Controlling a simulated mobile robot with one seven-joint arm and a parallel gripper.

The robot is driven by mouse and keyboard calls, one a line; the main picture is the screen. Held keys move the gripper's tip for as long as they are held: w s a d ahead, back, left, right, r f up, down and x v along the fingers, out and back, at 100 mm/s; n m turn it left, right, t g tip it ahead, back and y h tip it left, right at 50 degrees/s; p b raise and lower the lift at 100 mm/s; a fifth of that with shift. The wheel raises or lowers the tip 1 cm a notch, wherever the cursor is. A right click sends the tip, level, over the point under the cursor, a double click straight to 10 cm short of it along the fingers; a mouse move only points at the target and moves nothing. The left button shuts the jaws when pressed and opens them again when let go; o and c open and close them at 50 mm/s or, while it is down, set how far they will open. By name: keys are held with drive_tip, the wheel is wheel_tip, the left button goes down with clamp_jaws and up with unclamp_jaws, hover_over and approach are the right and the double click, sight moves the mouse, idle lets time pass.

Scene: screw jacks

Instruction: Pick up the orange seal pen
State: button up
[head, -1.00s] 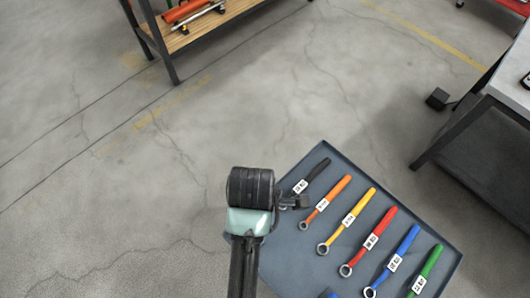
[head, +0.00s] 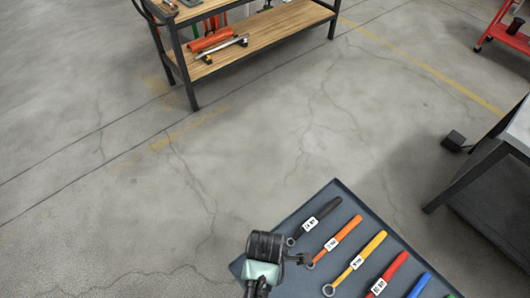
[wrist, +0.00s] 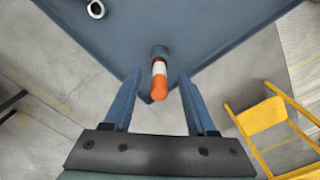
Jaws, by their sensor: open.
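The orange seal pen (wrist: 159,88) shows in the wrist view, with an orange end, a white band and a dark grey end. It lies near the corner of the blue-grey tray (wrist: 215,30). My gripper (wrist: 159,76) is open, with one blue finger on each side of the pen and a gap on both sides. Whether the fingers are level with the pen or above it I cannot tell. In the head view my arm hides that tray corner, and neither the pen nor my fingertips can be made out.
The tray (head: 338,186) holds a row of tagged wrenches: black (head: 320,215), orange (head: 345,230), yellow (head: 368,250), red (head: 393,268) and blue (head: 420,284). A wooden-shelved bench (head: 262,38) stands at the back, and a dark-legged table (head: 485,155) at the right. Open floor lies between.

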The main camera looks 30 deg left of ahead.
drive_tip(key=shift+f, duration=0.75)
clamp_jaws()
drive_tip(key=shift+r, duration=0.1)
